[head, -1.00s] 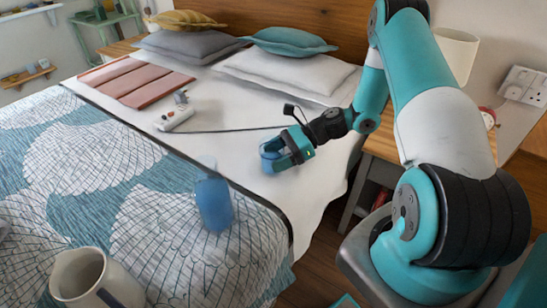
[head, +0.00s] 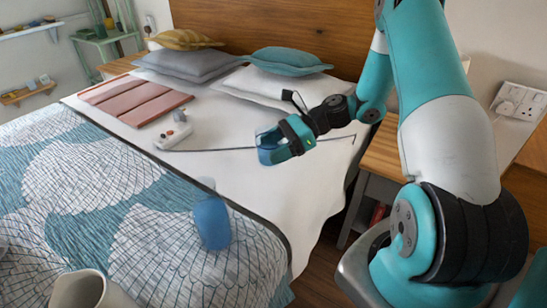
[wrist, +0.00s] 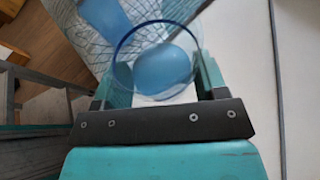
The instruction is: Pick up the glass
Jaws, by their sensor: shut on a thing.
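The glass (wrist: 155,62) is clear with a blue tint, and its round rim faces the camera in the wrist view. My gripper (wrist: 158,90) is shut on the glass, with a finger on either side of it. In the head view my gripper (head: 272,150) is over the white sheet near the bed's right side. The glass (head: 266,143) shows there only partly, between the fingers. The gap below the glass is hard to judge.
A blue bottle (head: 211,222) stands on the patterned bedspread, with a cream jug (head: 88,292) at the front. A white device (head: 172,136), folded pink cloth (head: 125,97) and several pillows lie farther back. A wooden bedside table (head: 385,160) stands to the right.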

